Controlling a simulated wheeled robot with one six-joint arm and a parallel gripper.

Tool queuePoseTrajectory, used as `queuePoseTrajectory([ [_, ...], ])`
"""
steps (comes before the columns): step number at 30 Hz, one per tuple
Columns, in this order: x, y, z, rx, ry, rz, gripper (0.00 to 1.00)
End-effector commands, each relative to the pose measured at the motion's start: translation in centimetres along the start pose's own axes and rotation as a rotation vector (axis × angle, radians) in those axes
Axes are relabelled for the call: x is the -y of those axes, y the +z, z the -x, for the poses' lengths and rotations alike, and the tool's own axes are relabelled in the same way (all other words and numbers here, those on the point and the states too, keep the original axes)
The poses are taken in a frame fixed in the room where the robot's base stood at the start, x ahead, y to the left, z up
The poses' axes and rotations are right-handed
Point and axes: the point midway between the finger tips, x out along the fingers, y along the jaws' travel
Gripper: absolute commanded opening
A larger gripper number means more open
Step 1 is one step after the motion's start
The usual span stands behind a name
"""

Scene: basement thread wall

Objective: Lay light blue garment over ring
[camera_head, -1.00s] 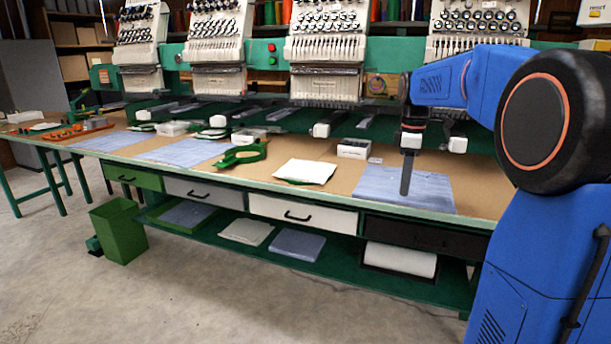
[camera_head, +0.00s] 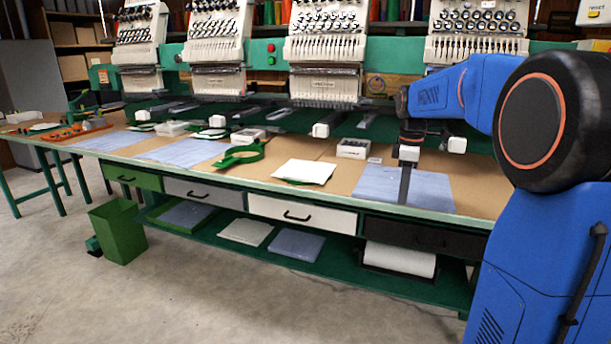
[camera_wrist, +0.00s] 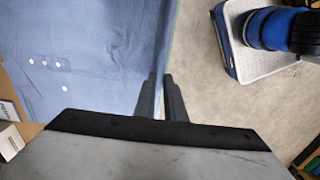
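A light blue garment (camera_head: 432,188) lies flat on the tabletop's front edge at the right, below my gripper (camera_head: 404,202). In the wrist view the garment (camera_wrist: 85,50) fills the upper left, with small white buttons. My gripper (camera_wrist: 160,76) points down over the garment's edge there, its two dark fingers close together with a narrow gap. I cannot tell whether the fingertips touch the cloth. A green ring (camera_head: 240,157) lies on the table left of centre. Other light blue cloths (camera_head: 183,152) lie flat farther left.
A white folded cloth (camera_head: 304,171) lies between the ring and the garment. A small open box (camera_head: 353,149) stands behind it. Embroidery machine heads (camera_head: 327,45) line the back. Drawers (camera_head: 303,215) hang below the table front, and a green bin (camera_head: 118,231) stands on the floor.

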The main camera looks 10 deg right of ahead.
Motion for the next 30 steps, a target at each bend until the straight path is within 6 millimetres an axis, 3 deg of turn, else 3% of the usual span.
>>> queuePoseTrajectory([
  [24, 0.0, 0.0, 4.7, 0.0, 0.002, 0.0, 0.0],
  [30, 0.0, 0.0, 5.0, 0.0, 0.0, 0.0, 0.0],
])
